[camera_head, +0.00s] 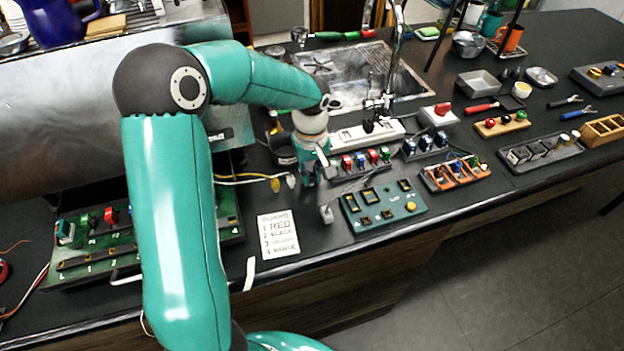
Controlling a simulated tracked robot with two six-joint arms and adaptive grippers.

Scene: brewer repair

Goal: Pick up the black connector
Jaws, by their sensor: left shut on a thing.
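My left arm reaches across from the lower left. I cannot pick out the black connector with certainty. A yellow connector (275,184) and a white connector (291,180) on cables lie left of the gripper. A large green board (95,240) with coloured parts lies at the left, partly behind my arm. My right gripper is not in view.
The printed card (279,236) lists colours. The small green board (383,206) is just right of the gripper, and a rack of coloured parts (360,162) stands close behind it. The sink (340,75) is farther back. Several trays fill the right side.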

